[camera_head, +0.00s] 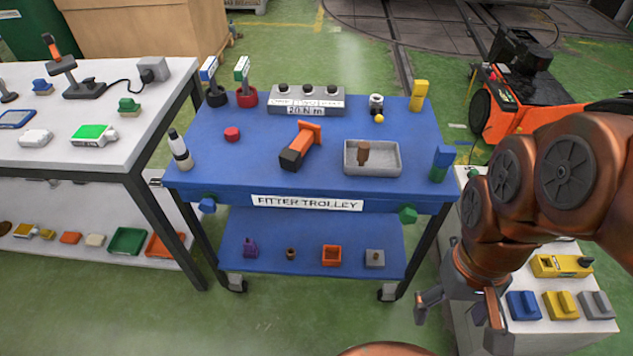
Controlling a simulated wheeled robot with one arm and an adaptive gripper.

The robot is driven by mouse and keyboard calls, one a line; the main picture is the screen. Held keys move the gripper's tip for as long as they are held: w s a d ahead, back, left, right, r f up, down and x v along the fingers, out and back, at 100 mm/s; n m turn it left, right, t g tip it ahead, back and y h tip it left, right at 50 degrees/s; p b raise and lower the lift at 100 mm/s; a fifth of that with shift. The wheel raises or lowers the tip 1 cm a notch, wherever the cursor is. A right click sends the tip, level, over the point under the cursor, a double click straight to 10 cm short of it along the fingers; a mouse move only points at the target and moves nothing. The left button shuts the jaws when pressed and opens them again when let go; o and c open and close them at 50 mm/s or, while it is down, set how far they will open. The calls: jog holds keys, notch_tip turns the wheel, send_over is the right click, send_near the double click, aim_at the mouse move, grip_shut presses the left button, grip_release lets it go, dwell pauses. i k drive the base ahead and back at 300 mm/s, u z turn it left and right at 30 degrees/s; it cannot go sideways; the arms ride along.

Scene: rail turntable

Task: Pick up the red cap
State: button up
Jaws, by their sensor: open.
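The red cap (232,134) is a small, low red disc lying on the left part of the blue trolley top (225,165). Nothing covers it and clear blue surface surrounds it. My gripper (457,312) hangs at the lower right of the head view, to the right of the trolley and below its top. Its two fingers are spread apart with nothing between them. It is far from the cap, with most of the trolley between them.
On the trolley top, an orange and black tool (301,145), a grey tray (388,171) and a white bottle (180,150) stand near the cap's level. A grey block (306,98) is behind. A white bench (85,150) is at left; an orange vehicle (530,100) is at right.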

aim_at(232, 133)
jog(key=u, duration=0.05)
jog(key=k, duration=0.65)
jog(key=u, duration=0.7)
jog(key=i, duration=0.65)
jog(key=u, duration=1.05)
jog(key=i, duration=0.9)
jog(key=u, duration=0.05)
